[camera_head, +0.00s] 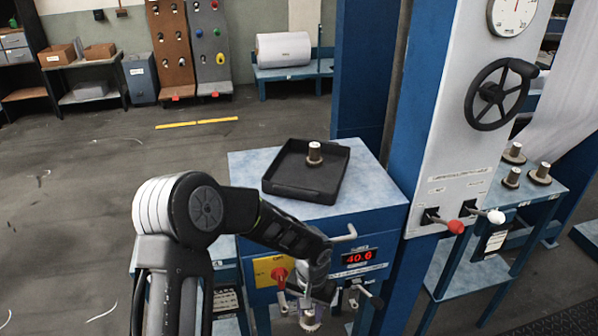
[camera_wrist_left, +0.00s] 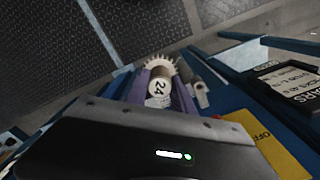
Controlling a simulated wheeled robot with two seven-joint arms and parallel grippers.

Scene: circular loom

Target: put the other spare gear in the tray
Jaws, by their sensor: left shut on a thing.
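The black tray (camera_head: 276,186) lies on the blue cabinet top, with one spare gear (camera_head: 314,155) standing inside it. My left gripper (camera_head: 308,303) is low in front of the cabinet, below the level of the tray. It is shut on another spare gear (camera_head: 309,323), partly hidden by the gripper in the head view. In the left wrist view this gear (camera_wrist_left: 160,84) shows a toothed rim and a hub marked 24 between the purple fingers. My right gripper is not in view.
The cabinet front has a red knob (camera_head: 280,274), a display reading 40.6 (camera_head: 360,258) and several levers close around my left gripper. A blue column (camera_head: 425,120) rises right of the tray. Several gears on posts (camera_head: 541,173) stand on the right-hand bench.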

